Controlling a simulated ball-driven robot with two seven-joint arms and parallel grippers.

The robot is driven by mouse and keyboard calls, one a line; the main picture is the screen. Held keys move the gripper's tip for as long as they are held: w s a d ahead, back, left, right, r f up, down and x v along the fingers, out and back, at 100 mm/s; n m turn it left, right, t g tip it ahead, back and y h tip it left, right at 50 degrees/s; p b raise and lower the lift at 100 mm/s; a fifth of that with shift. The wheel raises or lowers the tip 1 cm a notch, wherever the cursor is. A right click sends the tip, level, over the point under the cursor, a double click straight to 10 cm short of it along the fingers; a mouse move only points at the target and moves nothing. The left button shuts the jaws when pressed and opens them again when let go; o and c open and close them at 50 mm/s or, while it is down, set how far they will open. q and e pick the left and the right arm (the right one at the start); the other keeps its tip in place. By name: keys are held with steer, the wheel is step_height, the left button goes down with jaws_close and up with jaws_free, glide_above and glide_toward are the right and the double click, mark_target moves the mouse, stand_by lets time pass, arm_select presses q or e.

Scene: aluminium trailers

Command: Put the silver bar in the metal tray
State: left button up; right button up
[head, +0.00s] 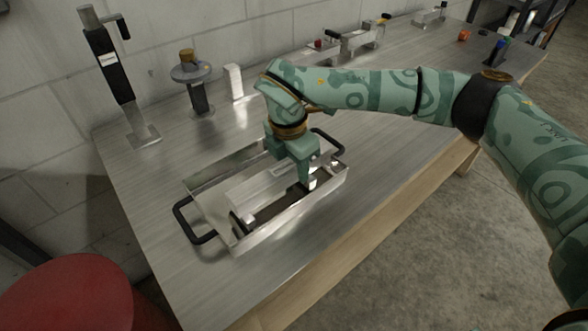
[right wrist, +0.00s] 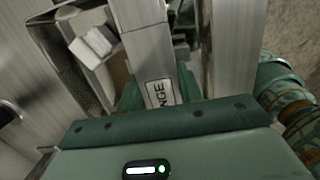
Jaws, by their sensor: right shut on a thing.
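The metal tray (head: 290,222) sits on the workbench, a shallow rectangular box with a black handle at each end. My right gripper (head: 308,184) points down into the tray near its right end. It is shut on the silver bar (head: 262,187), which lies within the tray's outline in the head view. I cannot tell whether the bar touches the tray floor. In the right wrist view the silver bar (right wrist: 147,45) runs up from between the fingers, with a printed label near them. The fingers partly hide it. My left gripper is not in view.
The steel-topped workbench (head: 180,270) is clear in front of the tray. Behind stand a black-and-silver post (head: 112,70), a round-topped stand (head: 192,75) and a small white block (head: 234,82). Metal fixtures (head: 355,40) line the back. A red round object (head: 70,295) stands at lower left.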

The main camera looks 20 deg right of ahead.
mark_target(289, 164)
steer(key=shift+w+f, duration=0.1)
steer(key=shift+f, duration=0.55)
steer(key=shift+r, duration=0.15)
steer(key=o, duration=1.2)
steer(key=shift+o, duration=0.2)
steer(key=r+p, duration=0.1)
steer(key=r, duration=0.3)
steer(key=a+r+p, duration=0.1)
steer(key=r, duration=0.3)
steer(key=r+p, duration=0.1)
steer(key=r, duration=0.3)
steer(key=shift+s+a+p, duration=0.2)
steer(key=shift+s+p, duration=0.1)
steer(key=shift+s, duration=0.05)
